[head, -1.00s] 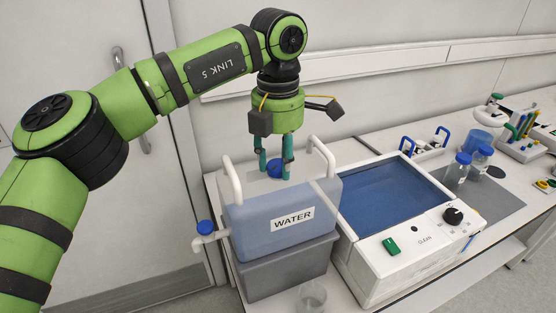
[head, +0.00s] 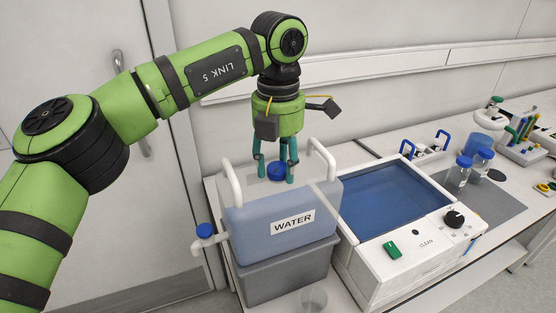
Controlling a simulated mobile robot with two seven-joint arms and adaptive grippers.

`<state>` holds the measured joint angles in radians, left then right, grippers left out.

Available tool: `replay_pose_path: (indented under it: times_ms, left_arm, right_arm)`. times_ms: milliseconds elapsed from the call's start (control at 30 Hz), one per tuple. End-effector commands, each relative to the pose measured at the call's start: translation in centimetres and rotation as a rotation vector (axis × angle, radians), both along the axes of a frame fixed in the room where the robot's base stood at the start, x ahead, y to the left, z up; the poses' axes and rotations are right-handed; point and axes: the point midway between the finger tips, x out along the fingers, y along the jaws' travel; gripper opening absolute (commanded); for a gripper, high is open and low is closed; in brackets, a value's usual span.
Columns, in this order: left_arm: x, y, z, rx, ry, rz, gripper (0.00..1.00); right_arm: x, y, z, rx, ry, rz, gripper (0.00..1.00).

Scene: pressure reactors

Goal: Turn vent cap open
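The blue vent cap (head: 276,173) sits on top of a translucent water container (head: 250,226) labelled WATER, between its two white handles. My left gripper (head: 275,172) points down over the container, with one green finger on each side of the cap. The fingers are open, and a small gap shows between each finger and the cap. Contact at the far side of the cap is hidden. The container's spigot with a second blue cap (head: 204,229) sticks out at the left. My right gripper is out of view.
The container stands on a grey box (head: 290,275). A glass beaker (head: 312,298) stands in front. Blue-capped bottles (head: 460,172) are further right.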

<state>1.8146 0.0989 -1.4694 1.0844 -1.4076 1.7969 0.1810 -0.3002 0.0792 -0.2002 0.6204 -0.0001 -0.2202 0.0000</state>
Motion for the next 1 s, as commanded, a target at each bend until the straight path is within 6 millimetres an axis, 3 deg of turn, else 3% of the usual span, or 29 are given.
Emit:
replay_pose_path:
  times_ms: [467,833,1000]
  left_arm:
    - [0.1,0.0,0.9,-0.002,-0.006,0.001,0.64]
    - [0.1,-0.1,8.4,-0.001,-0.006,0.002,0.64]
    - [0.1,-0.1,10.6,-0.001,-0.003,0.001,0.64]
  right_arm:
    - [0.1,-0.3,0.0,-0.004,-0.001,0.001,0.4]
    - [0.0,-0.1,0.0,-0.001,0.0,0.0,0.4]
    - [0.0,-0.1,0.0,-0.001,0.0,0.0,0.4]
